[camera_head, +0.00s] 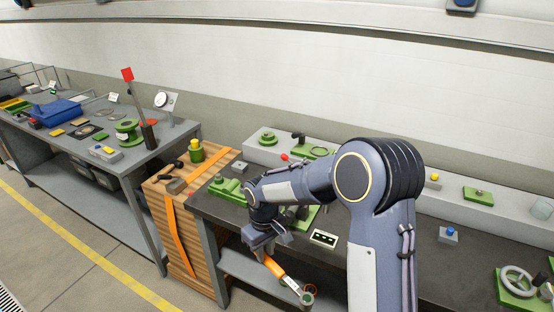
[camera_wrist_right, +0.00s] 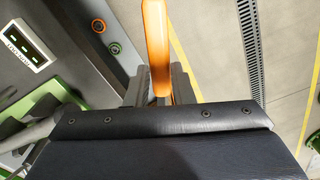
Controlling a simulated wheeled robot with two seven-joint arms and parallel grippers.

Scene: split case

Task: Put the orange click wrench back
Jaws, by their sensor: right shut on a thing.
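An orange click wrench (camera_head: 285,275) hangs in front of the dark workbench in the head view, tilted, with its round grey head at the lower right. My right gripper (camera_head: 264,248) is shut on its orange handle. In the right wrist view the orange handle of the wrench (camera_wrist_right: 156,45) runs up from between the two fingers of the right gripper (camera_wrist_right: 160,90); its head is out of that view. My left gripper is not in view.
The dark workbench (camera_head: 447,262) carries green fixtures, a small white panel with dark slots (camera_head: 324,238) and a blue-button box (camera_head: 448,235). A wooden crate with orange straps (camera_head: 155,217) stands to its left. A grey table (camera_head: 110,167) with a blue bin (camera_head: 60,112) is farther left.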

